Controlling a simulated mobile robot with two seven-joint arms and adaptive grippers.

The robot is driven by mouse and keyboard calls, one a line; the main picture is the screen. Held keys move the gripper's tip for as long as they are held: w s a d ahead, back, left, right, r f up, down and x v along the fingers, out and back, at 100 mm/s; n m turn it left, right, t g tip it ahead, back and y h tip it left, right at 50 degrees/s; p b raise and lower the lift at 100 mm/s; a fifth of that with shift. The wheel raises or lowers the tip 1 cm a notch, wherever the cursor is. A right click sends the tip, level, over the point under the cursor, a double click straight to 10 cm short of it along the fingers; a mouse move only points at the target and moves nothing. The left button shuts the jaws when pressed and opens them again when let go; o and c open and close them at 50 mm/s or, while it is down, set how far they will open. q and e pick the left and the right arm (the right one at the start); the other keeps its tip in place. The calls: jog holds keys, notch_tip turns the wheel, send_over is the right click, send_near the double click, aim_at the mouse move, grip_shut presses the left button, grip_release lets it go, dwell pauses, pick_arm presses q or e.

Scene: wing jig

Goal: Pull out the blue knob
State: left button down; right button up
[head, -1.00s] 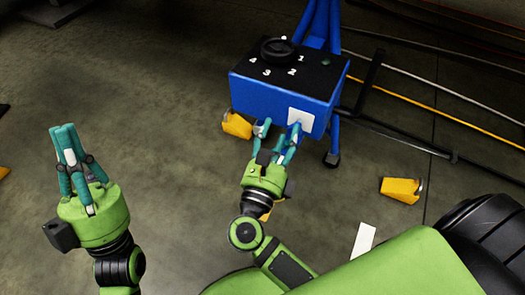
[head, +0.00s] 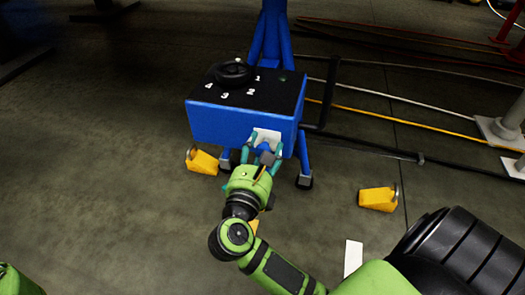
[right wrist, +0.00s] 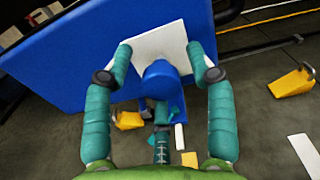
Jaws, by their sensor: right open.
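A blue box (head: 225,122) with a black top stands on blue legs. On its front is a white plate (head: 265,137), which also shows in the right wrist view (right wrist: 160,46). The blue knob (right wrist: 160,84) sticks out in front of the plate towards my right wrist camera. My right gripper (head: 263,148) is at the plate, its fingers open. In the right wrist view one finger is on each side of the knob, with gaps to it on both sides. In the head view the fingers largely hide the knob. My left gripper's fingers are out of view.
A black dial (head: 234,72) with white numbers sits on the box top. Yellow wedges (head: 201,161) (head: 377,199) lie on the floor beside the box. A black rail (head: 360,149) and a yellow line run off to the right. The floor at left is clear.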

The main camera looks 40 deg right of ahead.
aim_at(261, 152)
grip_shut()
jog(key=v, duration=0.3)
jog(key=shift+a, duration=0.15)
grip_release()
jog(key=shift+r, duration=0.1)
jog(key=shift+s+a, duration=0.1)
jog(key=shift+s, duration=0.05)
jog(key=v, duration=0.7)
jog(key=shift+a, duration=0.15)
